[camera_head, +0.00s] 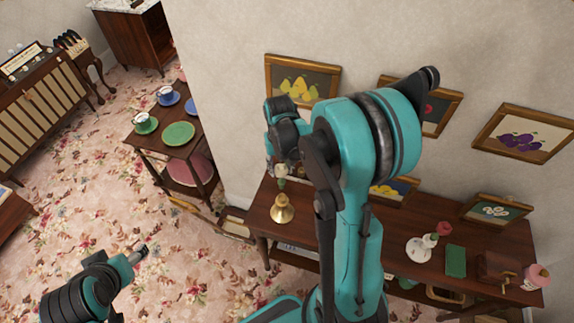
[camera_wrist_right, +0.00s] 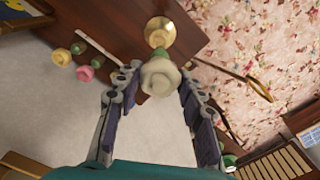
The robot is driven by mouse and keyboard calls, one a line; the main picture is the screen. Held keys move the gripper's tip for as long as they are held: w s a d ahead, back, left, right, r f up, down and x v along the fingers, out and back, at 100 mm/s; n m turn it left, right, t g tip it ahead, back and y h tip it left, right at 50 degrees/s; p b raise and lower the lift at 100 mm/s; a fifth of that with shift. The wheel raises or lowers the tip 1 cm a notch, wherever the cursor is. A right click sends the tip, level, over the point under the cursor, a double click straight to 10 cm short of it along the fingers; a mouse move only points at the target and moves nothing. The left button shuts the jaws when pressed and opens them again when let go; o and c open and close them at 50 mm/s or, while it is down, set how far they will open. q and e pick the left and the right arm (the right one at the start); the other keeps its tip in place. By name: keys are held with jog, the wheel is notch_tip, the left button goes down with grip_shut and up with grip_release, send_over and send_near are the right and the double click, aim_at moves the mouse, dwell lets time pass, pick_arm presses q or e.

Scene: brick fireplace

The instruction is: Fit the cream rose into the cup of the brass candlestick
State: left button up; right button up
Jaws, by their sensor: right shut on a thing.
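The brass candlestick (camera_head: 282,211) stands upright near the left end of the dark wooden table. It also shows in the right wrist view (camera_wrist_right: 165,30). My right gripper (camera_wrist_right: 160,82) is shut on the cream rose (camera_wrist_right: 160,74), which sits between its fingers with its green base toward the candlestick. In the head view the rose's green base (camera_head: 281,184) shows just above the candlestick, seemingly apart from its cup. The wrist view does not show the gap. My right arm hides part of the table. My left gripper (camera_head: 138,253) is low at the left over the carpet; its jaws are unclear.
To the right on the table (camera_head: 385,222) are a white round-based object (camera_head: 419,249), a red rose (camera_head: 444,228), a green book (camera_head: 456,262) and a brown box (camera_head: 497,267). Framed pictures hang behind. A side table with plates (camera_head: 179,134) stands left.

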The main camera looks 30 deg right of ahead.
aim_at(281, 183)
jog(key=shift+w+d+f, duration=0.1)
jog(key=shift+w+f, duration=0.05)
jog(key=shift+f+b, duration=0.15)
jog(key=shift+b, duration=0.3)
notch_tip(281, 183, down, 5)
jog(key=b, duration=0.4)
jog(key=shift+f+b, duration=0.2)
jog(key=shift+b, duration=0.5)
dwell(1.4)
jog(key=shift+f+b, duration=1.65)
jog(key=shift+f, duration=0.1)
jog(key=o, duration=1)
jog(key=shift+o, duration=0.2)
